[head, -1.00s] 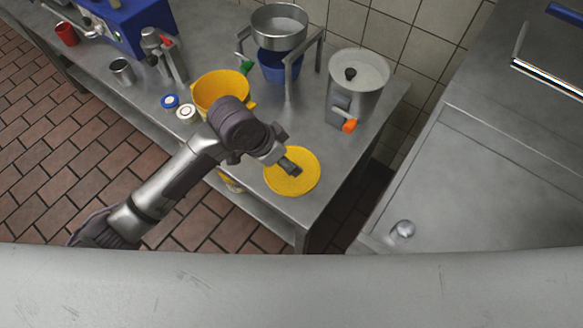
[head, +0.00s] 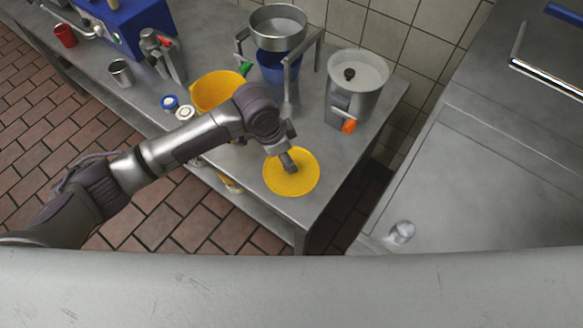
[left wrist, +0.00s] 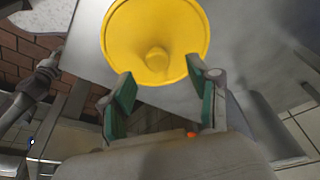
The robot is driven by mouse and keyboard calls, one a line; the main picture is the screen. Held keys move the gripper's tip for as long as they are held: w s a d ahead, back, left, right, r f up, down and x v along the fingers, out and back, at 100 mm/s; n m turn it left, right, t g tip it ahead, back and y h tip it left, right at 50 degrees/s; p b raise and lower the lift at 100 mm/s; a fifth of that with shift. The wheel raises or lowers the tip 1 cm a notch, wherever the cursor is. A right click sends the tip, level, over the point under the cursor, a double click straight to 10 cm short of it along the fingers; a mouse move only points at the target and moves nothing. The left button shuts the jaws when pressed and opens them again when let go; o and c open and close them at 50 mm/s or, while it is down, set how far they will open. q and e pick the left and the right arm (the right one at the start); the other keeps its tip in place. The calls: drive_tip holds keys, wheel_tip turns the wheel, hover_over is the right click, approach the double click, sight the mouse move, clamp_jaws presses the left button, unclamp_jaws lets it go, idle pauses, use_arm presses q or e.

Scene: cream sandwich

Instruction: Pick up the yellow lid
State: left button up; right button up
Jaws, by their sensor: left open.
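The yellow lid (head: 298,182) is a flat round disc lying on the metal table near its front right corner. In the left wrist view the yellow lid (left wrist: 155,30) shows a round knob (left wrist: 157,59) at its middle. My left gripper (head: 289,168) is over the lid in the head view. In the left wrist view my left gripper (left wrist: 160,85) is open, its green-padded fingers apart. The knob is ahead of the fingertips, roughly midway between them, with nothing held. My right gripper is not in view.
A yellow pot (head: 215,88) stands on the table (head: 215,55) behind my left arm. A blue bucket (head: 270,68) sits under a steel bowl (head: 278,22) on a stand. Small jars (head: 185,112) are near the pot.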

sight(301, 182)
use_arm(q)
drive_tip(key=x, duration=0.5)
drive_tip(key=shift+s+d+f+p, duration=0.1)
drive_tip(key=shift+f+p, duration=0.05)
drive_tip(key=shift+p, duration=0.15)
drive_tip(key=shift+c, duration=0.2)
drive_tip(key=c, duration=1.1)
